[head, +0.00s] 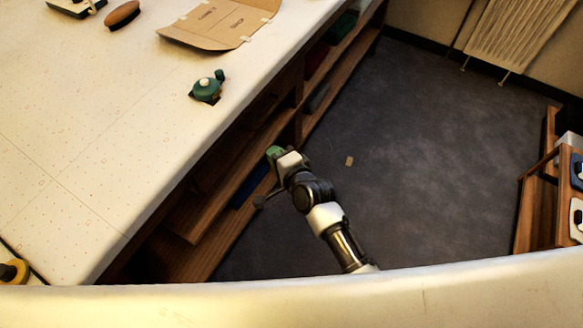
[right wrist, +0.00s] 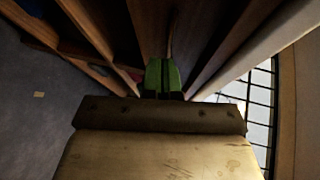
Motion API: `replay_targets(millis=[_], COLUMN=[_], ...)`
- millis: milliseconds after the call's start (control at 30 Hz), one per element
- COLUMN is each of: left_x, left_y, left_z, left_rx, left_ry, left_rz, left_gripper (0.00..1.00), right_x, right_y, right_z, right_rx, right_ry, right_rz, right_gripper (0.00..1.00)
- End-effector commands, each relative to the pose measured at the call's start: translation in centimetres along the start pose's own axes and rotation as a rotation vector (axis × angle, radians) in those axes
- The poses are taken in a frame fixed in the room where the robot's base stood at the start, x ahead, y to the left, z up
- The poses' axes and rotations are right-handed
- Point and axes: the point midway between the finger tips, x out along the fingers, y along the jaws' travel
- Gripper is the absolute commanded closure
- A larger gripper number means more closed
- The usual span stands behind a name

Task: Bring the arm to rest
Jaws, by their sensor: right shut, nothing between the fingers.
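My right gripper (head: 272,152) is in the head view, off the side of the table and beside the shelves below the table top. It is shut, with nothing held. In the right wrist view its green fingertips (right wrist: 162,76) are together and point toward the wooden shelving. My right arm reaches up from the bottom of the head view, over the dark floor. My left gripper is in neither view.
The pale table (head: 100,140) fills the left. On it are a teal-green object (head: 206,88) near the edge, a cardboard sheet (head: 220,22) and a brown brush-like object (head: 122,15). The carpet (head: 430,150) is mostly clear, with a small tan piece (head: 349,161). A wooden rack (head: 535,205) stands right.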

Motion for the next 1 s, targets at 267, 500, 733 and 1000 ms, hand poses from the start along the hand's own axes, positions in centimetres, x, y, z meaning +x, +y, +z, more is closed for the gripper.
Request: replay_targets(millis=[267,500,733,1000], left_x=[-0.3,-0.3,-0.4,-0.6], left_y=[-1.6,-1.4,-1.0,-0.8], left_z=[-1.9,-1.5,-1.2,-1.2], left_rx=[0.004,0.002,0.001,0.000], left_ry=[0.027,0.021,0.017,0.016], left_rz=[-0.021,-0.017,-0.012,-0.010], left_gripper=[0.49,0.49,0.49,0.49], right_x=[-4.8,-6.0,-6.0,-9.5], right_y=[0.1,0.0,2.2,19.2], right_z=[0.0,0.0,-0.2,-1.4], right_rx=[0.000,-0.001,-0.040,-0.396], right_ry=[0.000,0.000,0.005,-0.035], right_rz=[0.002,0.001,0.047,0.410], right_gripper=[1.00,1.00,1.00,1.00])
